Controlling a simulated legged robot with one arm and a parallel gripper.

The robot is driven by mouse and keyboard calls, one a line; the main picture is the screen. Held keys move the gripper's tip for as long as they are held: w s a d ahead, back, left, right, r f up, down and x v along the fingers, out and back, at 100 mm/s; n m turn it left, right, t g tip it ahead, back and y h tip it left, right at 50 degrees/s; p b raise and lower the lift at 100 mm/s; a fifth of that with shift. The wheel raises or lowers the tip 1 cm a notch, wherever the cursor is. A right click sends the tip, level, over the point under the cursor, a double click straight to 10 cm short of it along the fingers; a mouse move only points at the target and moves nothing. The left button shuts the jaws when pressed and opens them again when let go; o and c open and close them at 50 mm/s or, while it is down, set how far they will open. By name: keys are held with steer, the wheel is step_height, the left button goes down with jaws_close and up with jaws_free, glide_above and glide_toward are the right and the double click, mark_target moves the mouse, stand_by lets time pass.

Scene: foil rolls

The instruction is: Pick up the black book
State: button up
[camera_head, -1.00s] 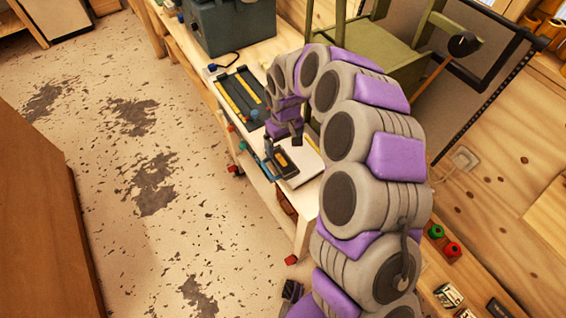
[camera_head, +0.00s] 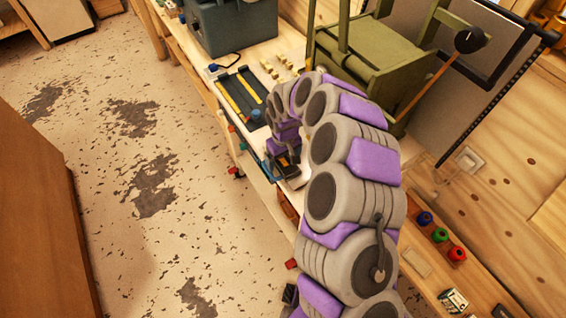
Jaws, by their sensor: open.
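A small dark item (camera_head: 286,169) with a yellowish patch lies near the front edge of the pale workbench (camera_head: 266,186). It looks like the black book, but it is too small and covered to be sure. My gripper (camera_head: 284,154), with its purple wrist, points down right at this item. The gripper is open, and its fingers are small and blend with the dark item. I cannot tell whether they touch it or straddle it. My arm arches over the bench from the lower right and hides part of the top.
A black tray with yellow strips (camera_head: 240,97), small yellow pieces (camera_head: 278,68) and a grey-blue box (camera_head: 228,22) stand farther back. Colored spools (camera_head: 441,235) sit at right. The floor at left is clear.

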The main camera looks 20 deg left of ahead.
steer(key=shift+c, duration=0.2)
steer(key=c, duration=1.2)
steer(key=shift+r, duration=0.1)
steer(key=shift+c, duration=0.2)
